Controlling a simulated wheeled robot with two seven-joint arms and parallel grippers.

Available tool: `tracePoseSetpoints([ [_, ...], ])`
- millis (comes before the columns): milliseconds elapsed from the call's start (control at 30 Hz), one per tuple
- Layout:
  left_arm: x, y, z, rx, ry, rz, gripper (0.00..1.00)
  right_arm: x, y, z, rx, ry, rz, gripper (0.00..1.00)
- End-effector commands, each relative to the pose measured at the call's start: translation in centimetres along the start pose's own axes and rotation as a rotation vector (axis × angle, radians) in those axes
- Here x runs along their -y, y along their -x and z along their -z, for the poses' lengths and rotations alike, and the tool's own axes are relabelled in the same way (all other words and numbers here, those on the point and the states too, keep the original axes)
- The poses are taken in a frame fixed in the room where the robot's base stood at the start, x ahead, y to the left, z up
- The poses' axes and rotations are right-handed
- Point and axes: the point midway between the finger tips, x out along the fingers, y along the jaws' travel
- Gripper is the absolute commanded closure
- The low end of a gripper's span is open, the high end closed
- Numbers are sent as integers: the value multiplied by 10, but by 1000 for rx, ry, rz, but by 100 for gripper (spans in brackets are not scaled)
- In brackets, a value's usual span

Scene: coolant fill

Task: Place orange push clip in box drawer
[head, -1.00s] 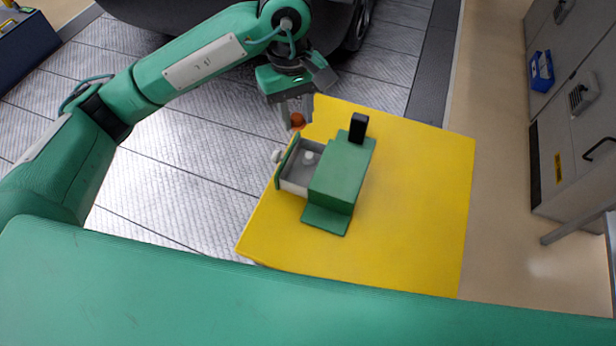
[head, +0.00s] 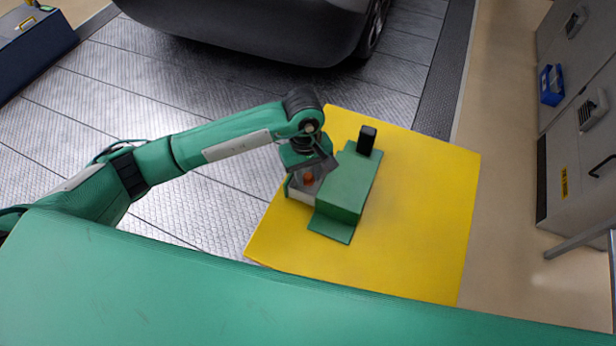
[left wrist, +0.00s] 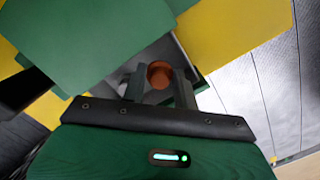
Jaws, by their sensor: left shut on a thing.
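The orange push clip (head: 308,178) is held between the fingers of my left gripper (head: 307,181). The clip also shows in the left wrist view (left wrist: 160,73), with a finger on each side of it. The gripper and clip are over the open drawer (head: 299,194) of the green box (head: 346,186); I cannot tell how high above its floor. The drawer sticks out of the box's left side, and my gripper hides most of its inside. In the left wrist view the green box (left wrist: 85,40) lies at the upper left. My right gripper is not in view.
The box stands on a yellow table (head: 425,210), whose right part is clear. A black upright block (head: 367,140) stands at the box's far end. A dark car (head: 260,30) is beyond the table, and grey cabinets (head: 580,150) are at the right.

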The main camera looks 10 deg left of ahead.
Motion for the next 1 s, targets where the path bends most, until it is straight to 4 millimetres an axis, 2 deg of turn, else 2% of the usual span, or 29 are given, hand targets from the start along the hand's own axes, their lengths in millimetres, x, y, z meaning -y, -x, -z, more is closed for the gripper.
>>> tracePoseSetpoints([
  [100, 0, -19, 1, 4, 1, 2, 85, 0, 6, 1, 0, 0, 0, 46],
  [200, 0, -27, 3, 2, 0, 1, 85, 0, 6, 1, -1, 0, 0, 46],
  [567, 0, -32, 4, 0, -1, 0, 85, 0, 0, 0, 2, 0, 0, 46],
  [600, 0, -31, 4, 1, 0, 0, 67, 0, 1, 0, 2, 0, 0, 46],
  [633, 0, -30, 4, 1, 0, 0, 62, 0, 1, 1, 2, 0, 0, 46],
  [1000, 0, -27, 3, 1, -1, 0, 62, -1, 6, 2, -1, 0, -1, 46],
])
